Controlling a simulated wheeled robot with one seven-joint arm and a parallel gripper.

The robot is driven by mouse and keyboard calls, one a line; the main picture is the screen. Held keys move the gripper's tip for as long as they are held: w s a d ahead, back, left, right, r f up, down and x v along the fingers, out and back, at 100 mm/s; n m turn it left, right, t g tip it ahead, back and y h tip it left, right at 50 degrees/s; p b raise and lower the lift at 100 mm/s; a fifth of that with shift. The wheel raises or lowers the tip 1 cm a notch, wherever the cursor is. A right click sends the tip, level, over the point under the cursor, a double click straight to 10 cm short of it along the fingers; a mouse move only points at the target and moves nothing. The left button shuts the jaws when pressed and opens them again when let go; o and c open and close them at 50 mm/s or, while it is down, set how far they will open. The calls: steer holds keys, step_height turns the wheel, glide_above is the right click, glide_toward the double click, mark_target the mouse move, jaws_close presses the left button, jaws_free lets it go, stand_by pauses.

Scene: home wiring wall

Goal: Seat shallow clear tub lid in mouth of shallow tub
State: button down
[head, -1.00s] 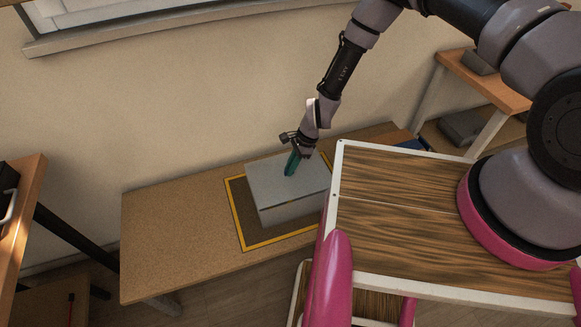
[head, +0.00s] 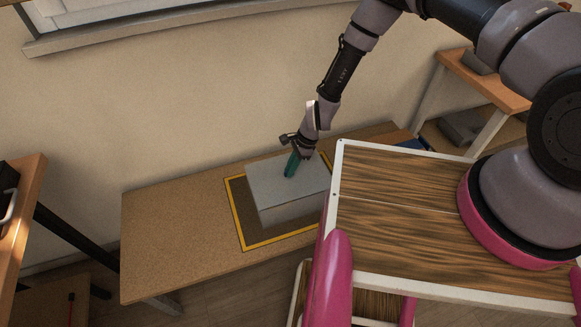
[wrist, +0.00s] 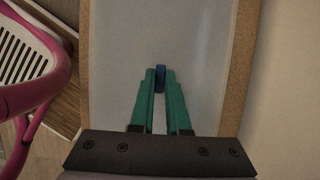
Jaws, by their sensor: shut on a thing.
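The shallow tub (head: 290,211) is a pale grey box on a yellow-bordered mat on the bench. The clear lid (head: 268,180) lies flat across its top, and I see no clear gap between them from here. In the wrist view the lid (wrist: 205,60) is a pale, hazy sheet with a small blue grip (wrist: 160,78) near its middle. My gripper (head: 291,169) points down over the lid with green fingers. In the wrist view its fingertips (wrist: 160,76) are shut on the blue grip. Whether the lid's far edges sit inside the mouth is hidden.
The yellow-bordered mat (head: 243,228) lies on the wooden bench (head: 165,235), clear on its left. The wall (head: 170,110) stands close behind. A small blue thing (head: 410,145) lies at the bench's right end. Another shelf unit (head: 485,80) stands at the right.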

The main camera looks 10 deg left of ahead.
steer(key=shift+f, duration=0.45)
steer(key=c, duration=0.8)
jaws_free()
steer(key=v, duration=1.1)
steer(key=shift+a+f, duration=0.1)
